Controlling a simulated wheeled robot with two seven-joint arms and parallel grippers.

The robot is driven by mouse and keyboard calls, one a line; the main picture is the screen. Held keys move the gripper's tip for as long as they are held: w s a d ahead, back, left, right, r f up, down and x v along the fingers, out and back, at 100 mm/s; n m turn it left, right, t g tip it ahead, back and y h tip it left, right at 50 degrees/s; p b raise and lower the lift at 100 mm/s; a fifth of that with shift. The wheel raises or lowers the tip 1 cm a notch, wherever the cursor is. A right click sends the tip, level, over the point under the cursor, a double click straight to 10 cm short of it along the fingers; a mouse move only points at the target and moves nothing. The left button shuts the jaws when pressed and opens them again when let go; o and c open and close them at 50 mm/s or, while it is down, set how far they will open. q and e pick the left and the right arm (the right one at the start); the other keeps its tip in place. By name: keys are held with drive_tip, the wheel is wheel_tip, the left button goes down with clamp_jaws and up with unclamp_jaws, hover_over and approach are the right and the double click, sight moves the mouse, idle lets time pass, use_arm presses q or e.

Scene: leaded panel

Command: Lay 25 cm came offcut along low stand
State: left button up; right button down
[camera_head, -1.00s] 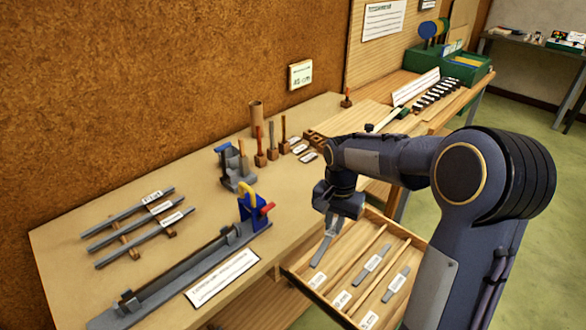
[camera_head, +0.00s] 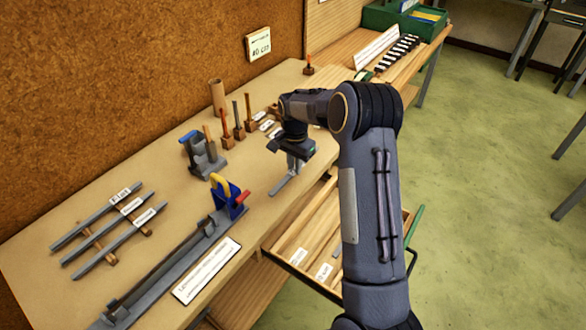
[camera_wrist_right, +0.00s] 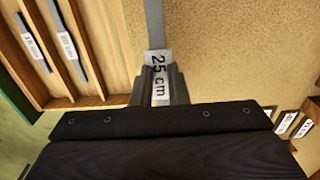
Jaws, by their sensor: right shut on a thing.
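My right gripper (camera_head: 294,163) is shut on a grey came offcut (camera_head: 283,185) and holds it over the bench's front edge, near the open drawer. In the right wrist view the offcut (camera_wrist_right: 154,25) carries a "25 cm" label and sticks out ahead from between the gripper fingers (camera_wrist_right: 160,82). A low stand of wooden rails (camera_head: 98,242) sits at the left of the bench. Several grey came strips (camera_head: 110,217) with labels lie across it, roughly parallel. My left gripper is not in view.
An open drawer (camera_head: 271,247) with labelled slots juts out below the bench edge. A long grey channel (camera_head: 165,272) with a blue and yellow clamp (camera_head: 226,193) lies between offcut and stand. Upright tools (camera_head: 238,128) and a cardboard tube (camera_head: 217,96) stand behind.

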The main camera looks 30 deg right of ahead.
sight(293, 179)
drive_tip(key=shift+w+f, duration=0.4)
wheel_tip(293, 179, down, 3)
drive_tip(key=shift+w+f+p, duration=0.1)
drive_tip(key=shift+w+p, duration=0.05)
drive_tip(key=shift+p, duration=0.25)
drive_tip(key=shift+d+f, duration=0.1)
drive_tip(key=shift+f, duration=0.15)
drive_tip(key=c, duration=1.4)
unclamp_jaws()
